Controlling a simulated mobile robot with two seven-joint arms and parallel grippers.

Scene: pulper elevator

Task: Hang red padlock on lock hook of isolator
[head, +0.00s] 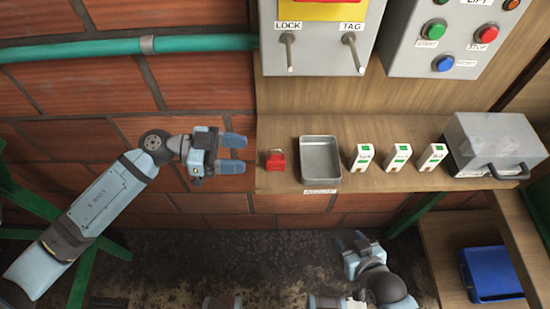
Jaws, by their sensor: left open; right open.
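The red padlock (276,161) stands on the wooden shelf near its left end. The isolator (322,38) is the grey box on the board above, cut off by the top of the view. Its lock hook (290,52) is a metal peg under the LOCK label, and a similar TAG hook (354,52) is to its right. My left gripper (234,153) is open and empty just left of the shelf, its fingers pointing right toward the padlock and apart from it. My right gripper (350,243) is open and empty, low in front of and below the shelf.
On the shelf (390,186) stand a metal tray (320,160), several white-and-green blocks (398,158) and a grey case with a dark handle (494,143). A control box with buttons (450,40) is at upper right. A blue bin (493,273) sits lower right. A green pipe (130,47) crosses the brick wall.

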